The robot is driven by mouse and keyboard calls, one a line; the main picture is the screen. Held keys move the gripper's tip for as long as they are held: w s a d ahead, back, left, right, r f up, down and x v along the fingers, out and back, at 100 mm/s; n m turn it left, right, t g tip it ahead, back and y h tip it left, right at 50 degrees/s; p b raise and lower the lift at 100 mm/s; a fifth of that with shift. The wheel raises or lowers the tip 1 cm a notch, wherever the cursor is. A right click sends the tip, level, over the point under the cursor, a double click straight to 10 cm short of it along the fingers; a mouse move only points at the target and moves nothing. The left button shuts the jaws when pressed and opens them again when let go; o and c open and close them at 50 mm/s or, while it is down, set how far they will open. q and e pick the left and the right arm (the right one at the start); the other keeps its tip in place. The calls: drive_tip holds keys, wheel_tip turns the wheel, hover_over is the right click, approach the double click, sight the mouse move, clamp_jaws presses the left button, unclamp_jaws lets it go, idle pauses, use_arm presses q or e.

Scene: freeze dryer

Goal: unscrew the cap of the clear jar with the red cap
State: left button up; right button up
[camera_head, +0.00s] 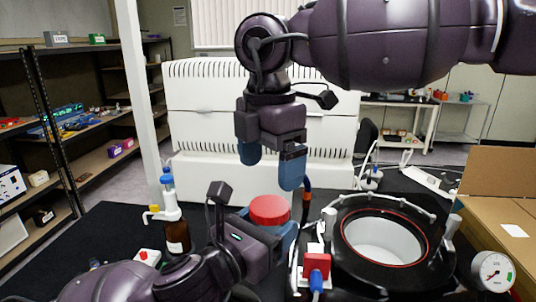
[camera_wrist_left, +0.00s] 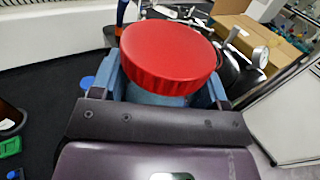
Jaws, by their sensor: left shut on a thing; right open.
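The clear jar's red cap (camera_head: 269,209) shows in the head view just right of my left gripper, and large in the left wrist view (camera_wrist_left: 168,52). My left gripper (camera_head: 270,228) is shut on the jar (camera_wrist_left: 155,96) below the cap, with a blue finger on either side. The jar's body is mostly hidden by the fingers. The cap sits on the jar and looks level in the head view. My right gripper (camera_head: 271,168) is open and empty above the cap, its blue fingers pointing down and apart from it.
A brown bottle with a blue-topped dispenser (camera_head: 175,225) stands left of my left gripper. A round black vessel with an open top (camera_head: 350,262) stands to the right, with a red valve (camera_head: 317,266) and a gauge (camera_head: 493,271) nearby. A cardboard box (camera_head: 478,215) is at far right.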

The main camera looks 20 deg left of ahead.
sight(269, 205)
drive_tip(key=shift+f, duration=3.5)
drive_tip(key=c, duration=0.9)
drive_tip(key=n, duration=0.6)
drive_tip(key=shift+a+n, duration=0.1)
drive_tip(key=shift+n, duration=0.2)
drive_tip(key=shift+r, duration=0.1)
drive_tip(key=o, duration=1)
